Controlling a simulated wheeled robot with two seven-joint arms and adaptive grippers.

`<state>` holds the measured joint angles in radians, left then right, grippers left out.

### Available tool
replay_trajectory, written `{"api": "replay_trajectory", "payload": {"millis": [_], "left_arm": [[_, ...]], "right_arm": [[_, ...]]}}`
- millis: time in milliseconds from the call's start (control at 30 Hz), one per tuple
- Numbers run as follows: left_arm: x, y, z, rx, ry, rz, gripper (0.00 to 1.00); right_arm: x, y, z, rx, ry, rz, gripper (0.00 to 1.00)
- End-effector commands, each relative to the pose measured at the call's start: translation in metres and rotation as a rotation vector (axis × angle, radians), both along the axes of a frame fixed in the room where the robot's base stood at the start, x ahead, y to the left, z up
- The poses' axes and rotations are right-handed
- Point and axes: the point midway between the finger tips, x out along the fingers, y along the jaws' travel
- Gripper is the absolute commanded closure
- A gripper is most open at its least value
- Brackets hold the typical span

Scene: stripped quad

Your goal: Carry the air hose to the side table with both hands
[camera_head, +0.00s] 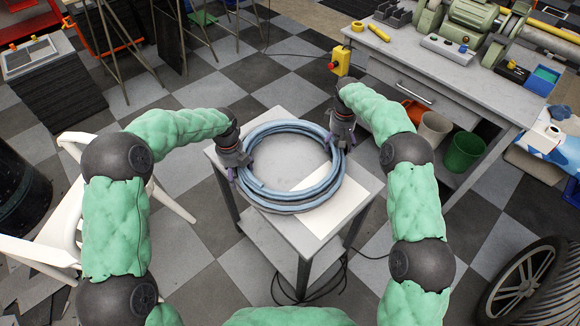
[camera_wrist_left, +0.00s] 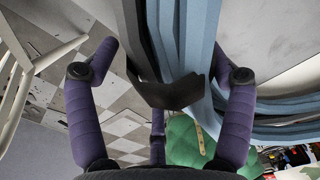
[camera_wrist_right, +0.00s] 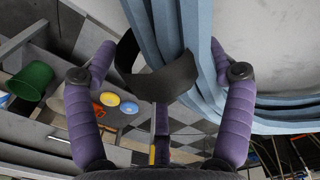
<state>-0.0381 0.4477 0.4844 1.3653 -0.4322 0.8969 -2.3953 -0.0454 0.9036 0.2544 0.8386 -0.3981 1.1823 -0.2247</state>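The air hose (camera_head: 328,187) is a light blue coil. It shows over the small grey side table (camera_head: 214,152), lying flat, with a white sheet (camera_head: 343,208) under its right part. My left gripper (camera_head: 235,166) is at the coil's left side, its purple fingers (camera_wrist_left: 165,60) spread around the hose strands (camera_wrist_left: 200,30) and a dark strap. My right gripper (camera_head: 342,138) is at the coil's upper right, its fingers (camera_wrist_right: 165,60) also spread, with hose (camera_wrist_right: 200,30) and a dark strap between them. Both look open. Whether the fingers touch the hose is unclear.
A white plastic chair (camera_head: 72,222) stands left of the table. A grey workbench (camera_head: 440,90) with machines and a drawer is at the upper right, with a green bin (camera_head: 465,152) under it. A wheel (camera_head: 518,285) lies at lower right. Cables lie by the table legs.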

Motion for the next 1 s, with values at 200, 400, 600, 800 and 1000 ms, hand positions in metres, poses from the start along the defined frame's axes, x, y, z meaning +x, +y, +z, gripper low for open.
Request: {"api": "replay_trajectory", "payload": {"millis": [200, 400, 600, 800, 1000], "left_arm": [[0.0, 0.0, 0.002, 0.0, -0.001, 0.0, 0.18], [0.001, 0.0, 0.027, -0.001, -0.005, 0.001, 0.18], [0.001, 0.001, 0.067, -0.001, -0.005, 0.0, 0.18], [0.0, 0.001, 0.1, 0.0, -0.003, 0.0, 0.18], [0.0, 0.002, 0.117, 0.0, -0.001, 0.0, 0.18]], "right_arm": [[0.0, 0.0, -0.001, 0.0, 0.001, 0.001, 0.18], [0.0, 0.0, -0.001, 0.0, 0.001, 0.001, 0.18], [0.0, 0.0, -0.001, 0.0, 0.001, 0.001, 0.18], [0.0, 0.0, -0.001, 0.0, 0.001, 0.001, 0.18], [0.0, 0.0, -0.001, 0.0, 0.001, 0.001, 0.18]]}}
